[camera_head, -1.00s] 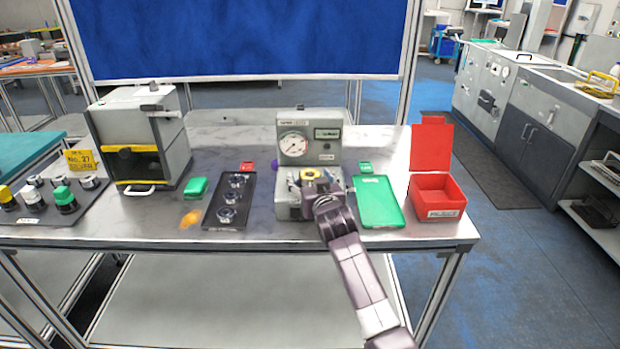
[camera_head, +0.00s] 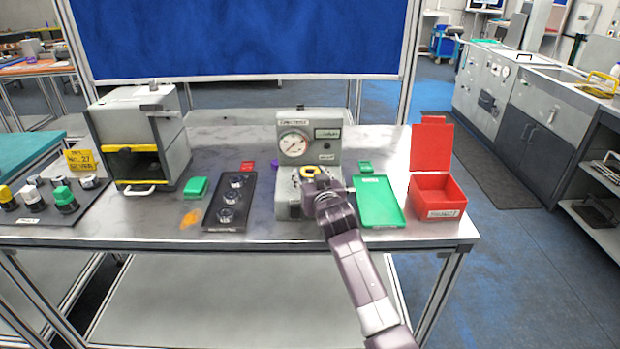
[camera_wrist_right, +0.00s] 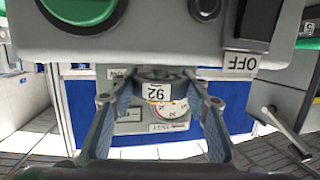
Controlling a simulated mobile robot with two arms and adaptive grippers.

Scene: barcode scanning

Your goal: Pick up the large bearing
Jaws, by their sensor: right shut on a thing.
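My right gripper (camera_head: 318,180) is at the front of the grey gauge station (camera_head: 311,118), reaching over its base. In the right wrist view its two blue-padded fingers (camera_wrist_right: 163,100) close on the sides of a dark round part, which I take as the large bearing (camera_wrist_right: 160,74). My left gripper is not in view.
A black tray (camera_head: 213,215) with three round metal parts lies left of the station. A green tray (camera_head: 377,202) and a red open box (camera_head: 437,190) stand to its right. A grey cabinet (camera_head: 178,140) and a board with several knobs (camera_head: 40,217) are further left.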

